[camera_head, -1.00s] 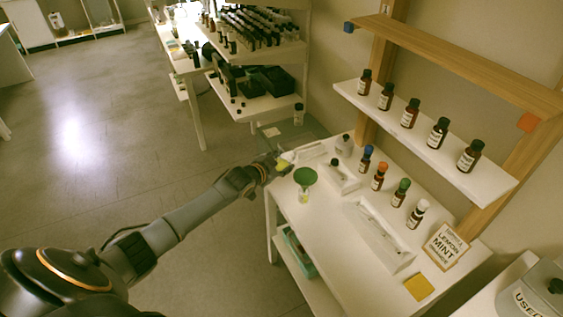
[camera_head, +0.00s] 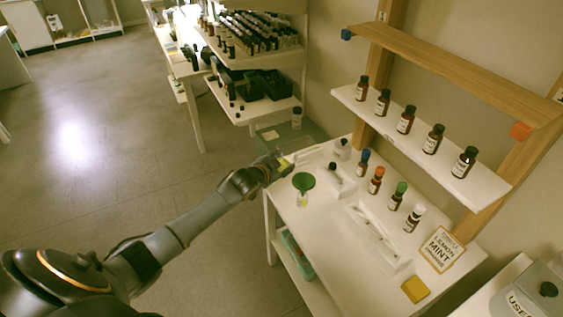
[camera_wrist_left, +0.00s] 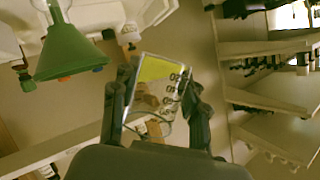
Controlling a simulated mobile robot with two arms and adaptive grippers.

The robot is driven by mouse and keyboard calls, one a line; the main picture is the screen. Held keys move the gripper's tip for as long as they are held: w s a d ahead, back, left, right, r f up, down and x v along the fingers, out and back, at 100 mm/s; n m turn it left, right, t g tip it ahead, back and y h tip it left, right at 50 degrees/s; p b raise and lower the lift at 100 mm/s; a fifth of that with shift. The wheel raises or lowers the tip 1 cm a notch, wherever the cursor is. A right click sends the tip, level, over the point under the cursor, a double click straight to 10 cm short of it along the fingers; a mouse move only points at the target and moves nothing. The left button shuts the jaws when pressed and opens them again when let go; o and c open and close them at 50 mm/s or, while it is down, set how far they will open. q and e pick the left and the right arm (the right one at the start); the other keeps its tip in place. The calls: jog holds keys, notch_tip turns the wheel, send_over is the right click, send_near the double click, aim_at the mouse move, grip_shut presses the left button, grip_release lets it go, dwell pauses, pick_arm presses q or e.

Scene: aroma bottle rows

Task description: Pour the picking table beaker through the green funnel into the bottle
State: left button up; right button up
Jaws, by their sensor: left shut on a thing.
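My left gripper (camera_head: 277,164) is shut on a small clear beaker with yellow liquid (camera_head: 287,160) at the table's far left edge. In the left wrist view, which is upside down, the beaker (camera_wrist_left: 158,92) with dark marks sits between the fingers (camera_wrist_left: 156,105). Its yellow liquid lies at the end shown uppermost. The green funnel (camera_head: 303,181) sits on a clear bottle (camera_head: 302,200), close in front of the beaker and apart from it. The funnel (camera_wrist_left: 68,52) also shows in the left wrist view, beside the gripper. My right gripper is out of view.
Dark bottles with blue, orange (camera_head: 376,180), green and white caps stand in a row behind. A white tray (camera_head: 378,243), a lemon mint card (camera_head: 440,249) and a yellow block (camera_head: 415,290) lie to the right. Several brown bottles stand on the shelf (camera_head: 450,176) above.

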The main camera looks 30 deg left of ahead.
pick_arm(q)
jog(key=shift+d+r+m+y+b, duration=0.25)
jog(key=shift+d+m+y+b, duration=0.05)
jog(key=shift+d+m, duration=0.15)
jog(key=shift+r+m+t+y+b, duration=0.3)
jog(key=shift+m+y+b, duration=0.1)
jog(key=shift+m+b, duration=0.2)
jog(key=shift+f+m+y+b, duration=0.3)
jog(key=shift+m+y+b, duration=0.15)
jog(key=shift+b, duration=0.85)
jog(key=shift+r+m+t+y+b, duration=0.3)
jog(key=shift+r+m+y+b, duration=0.1)
jog(key=shift+m+b, duration=0.4)
jog(key=shift+f+m+y+b, duration=0.25)
jog(key=shift+f+m+b, duration=0.2)
jog(key=shift+b, duration=0.35)
jog(key=shift+r, duration=0.2)
jog(key=shift+s+d+r+m+t+y, duration=0.15)
jog(key=shift+d+r+m+t+y, duration=0.2)
jog(key=shift+d+m, duration=0.3)
dwell(0.9)
jog(key=shift+r+m, duration=0.2)
jog(key=shift+m, duration=0.2)
dwell(1.9)
